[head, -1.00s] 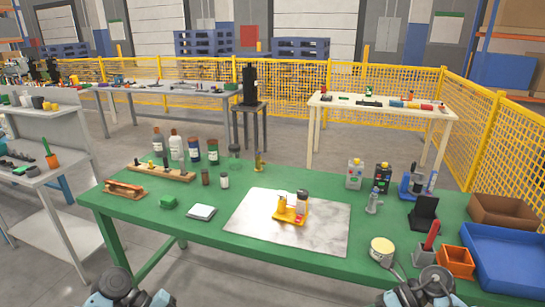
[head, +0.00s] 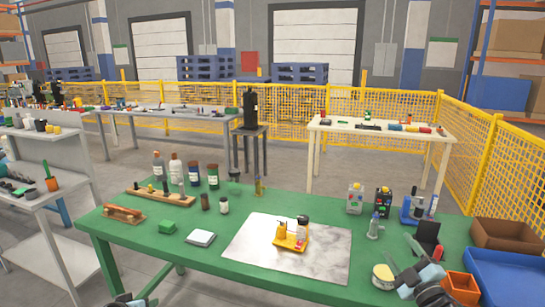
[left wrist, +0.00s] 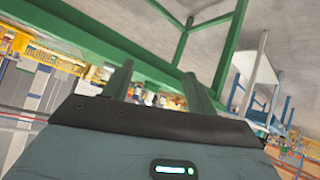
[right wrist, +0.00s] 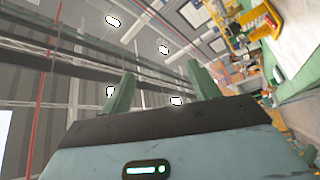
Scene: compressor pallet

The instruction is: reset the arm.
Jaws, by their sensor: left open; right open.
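My right gripper (head: 410,258) shows at the lower right of the head view, over the front right part of the green table (head: 190,257), near the cream round tin. Its two fingers stand apart with nothing between them, and they also show empty in the right wrist view (right wrist: 160,70). My left gripper is at the bottom left edge of the head view, low by the table's front and mostly cut off. In the left wrist view the left gripper (left wrist: 158,80) has its fingers apart and empty, with green table legs beyond.
A yellow tray (head: 290,243) with small bottles sits on a pale mat (head: 328,264). The tin (head: 384,277), an orange box (head: 462,288), a blue bin (head: 510,275) and a brown bin (head: 508,234) crowd the right side. Bottles and a wooden rack (head: 158,197) stand at back left.

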